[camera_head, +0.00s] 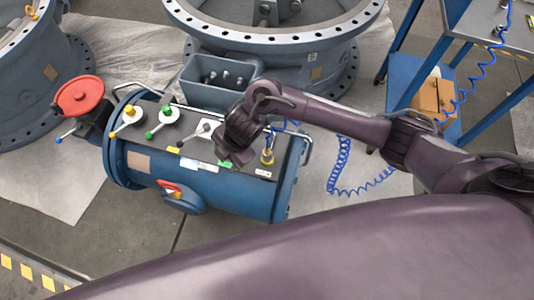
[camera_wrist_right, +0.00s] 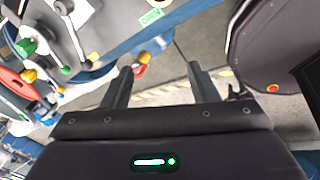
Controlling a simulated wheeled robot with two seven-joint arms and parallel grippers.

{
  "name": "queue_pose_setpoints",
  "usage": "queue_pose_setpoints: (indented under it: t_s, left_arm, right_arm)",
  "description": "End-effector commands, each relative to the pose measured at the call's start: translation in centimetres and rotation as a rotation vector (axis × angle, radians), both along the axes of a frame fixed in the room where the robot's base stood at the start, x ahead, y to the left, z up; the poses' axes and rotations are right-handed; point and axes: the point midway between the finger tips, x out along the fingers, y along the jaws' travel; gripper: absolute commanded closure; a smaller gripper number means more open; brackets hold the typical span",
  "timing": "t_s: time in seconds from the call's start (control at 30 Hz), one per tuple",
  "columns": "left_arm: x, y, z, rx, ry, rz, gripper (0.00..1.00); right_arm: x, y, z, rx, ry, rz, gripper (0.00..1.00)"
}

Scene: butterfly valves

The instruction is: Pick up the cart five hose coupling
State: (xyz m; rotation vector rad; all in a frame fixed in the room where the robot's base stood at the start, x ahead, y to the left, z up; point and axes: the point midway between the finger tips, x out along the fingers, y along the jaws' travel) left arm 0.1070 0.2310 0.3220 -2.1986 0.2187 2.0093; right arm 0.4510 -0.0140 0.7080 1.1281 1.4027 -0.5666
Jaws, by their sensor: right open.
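The fitting is not clearly seen in that view. My left gripper is not in view.
The blue tank (camera_head: 240,198) carries yellow, green and white levers, and a red handwheel (camera_head: 80,96) is at its left. A red and yellow handle (camera_head: 170,187) sticks out in front. Large flanged valves stand behind. A blue cart (camera_head: 420,75) is at right.

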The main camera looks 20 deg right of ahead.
Motion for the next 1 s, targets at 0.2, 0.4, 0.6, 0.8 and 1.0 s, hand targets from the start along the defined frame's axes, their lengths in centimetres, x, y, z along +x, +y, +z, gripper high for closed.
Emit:
queue_pose_setpoints:
  t_s: [0.2,0.4,0.6,0.8,1.0]
  left_arm:
    - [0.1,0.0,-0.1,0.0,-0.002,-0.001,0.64]
    - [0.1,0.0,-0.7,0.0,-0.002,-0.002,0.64]
    - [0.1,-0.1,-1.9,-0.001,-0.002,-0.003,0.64]
    - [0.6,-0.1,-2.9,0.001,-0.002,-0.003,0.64]
    - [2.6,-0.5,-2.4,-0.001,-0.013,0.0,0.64]
  right_arm:
    - [2.1,-9.6,-0.1,-0.25,0.104,0.101,0.46]
    - [2.3,-12.4,-0.6,-0.314,0.148,0.109,0.46]
    - [2.2,-12.3,-2.7,-0.312,0.149,0.109,0.46]
    - [1.7,-12.1,-5.0,-0.311,0.15,0.11,0.46]
    - [1.8,-12.1,-7.3,-0.313,0.147,0.11,0.46]
